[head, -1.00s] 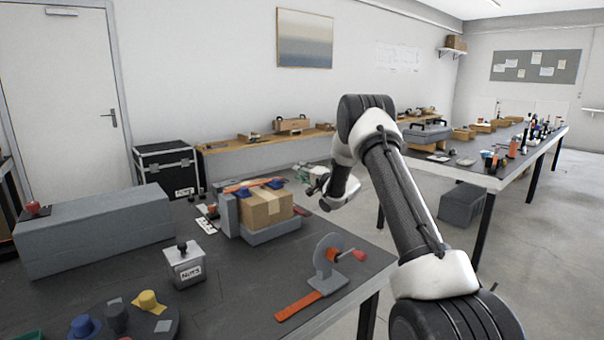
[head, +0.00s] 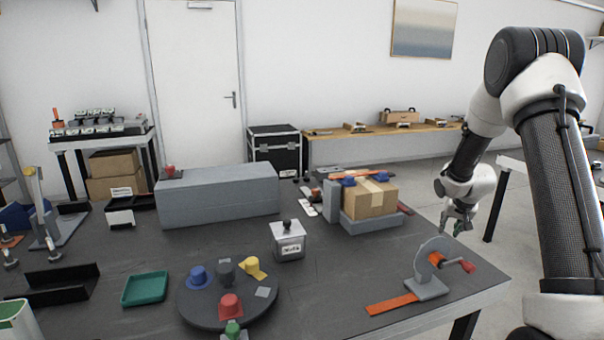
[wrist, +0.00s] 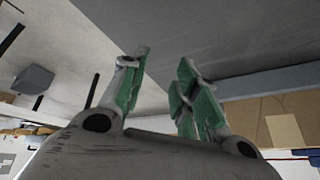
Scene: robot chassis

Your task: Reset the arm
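My gripper (head: 457,218) hangs at the end of my bent arm on the right of the head view, by the right edge of the dark work table (head: 330,262). It appears behind the grey stand with a red-handled crank (head: 433,268) and right of the cardboard box (head: 369,197). In the wrist view my gripper (wrist: 158,85) shows two green-padded fingers spread apart with nothing between them. The grey table surface (wrist: 220,40) and part of the cardboard box (wrist: 270,118) lie beyond the fingers.
A round dark turntable (head: 262,305) with coloured knobs, a green tray (head: 145,288) and a labelled metal container (head: 289,241) stand on the table. A long grey block (head: 217,197) lies at the back. Open floor shows behind the table's right side.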

